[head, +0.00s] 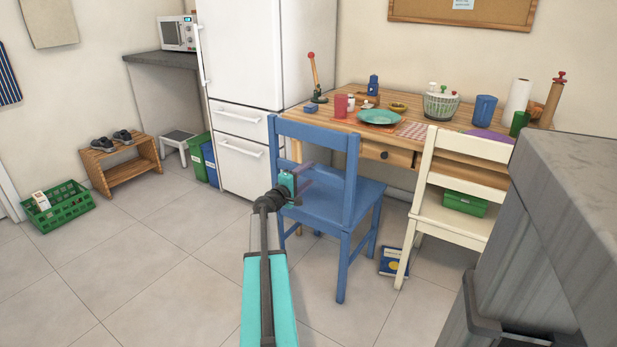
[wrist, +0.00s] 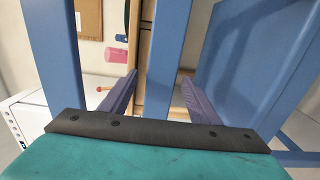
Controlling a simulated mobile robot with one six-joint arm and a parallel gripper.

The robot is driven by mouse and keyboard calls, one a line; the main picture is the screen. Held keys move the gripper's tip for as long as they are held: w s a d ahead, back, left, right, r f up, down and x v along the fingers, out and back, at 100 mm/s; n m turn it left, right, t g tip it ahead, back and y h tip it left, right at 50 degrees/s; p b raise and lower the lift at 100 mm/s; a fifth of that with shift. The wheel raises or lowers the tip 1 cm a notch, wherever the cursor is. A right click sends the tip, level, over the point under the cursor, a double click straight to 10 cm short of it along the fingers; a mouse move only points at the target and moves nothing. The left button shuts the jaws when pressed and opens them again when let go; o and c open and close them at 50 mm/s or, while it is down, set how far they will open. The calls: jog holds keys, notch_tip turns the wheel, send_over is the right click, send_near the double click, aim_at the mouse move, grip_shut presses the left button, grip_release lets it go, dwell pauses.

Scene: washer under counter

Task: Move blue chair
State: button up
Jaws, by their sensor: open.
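The blue chair (head: 333,200) stands on the tiled floor in front of the wooden table, its back toward me. My gripper (head: 306,178) is at the chair's back, at about mid-height. In the wrist view its two purple fingers (wrist: 157,100) are spread apart. A blue bar of the chair back (wrist: 166,55) lies between them, with a visible gap to each finger. More blue chair parts show on the left and right of that view. The gripper is open and holds nothing.
The wooden table (head: 350,97) holds a teal plate, cups and other items. A cream chair (head: 455,180) stands right of the blue chair, a blue book (head: 393,262) on the floor between. A grey block (head: 570,190) fills the right. The floor at left is largely clear.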

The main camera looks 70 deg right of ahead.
jog(key=shift+x, duration=1.15)
grip_shut()
jog(key=shift+r, duration=0.1)
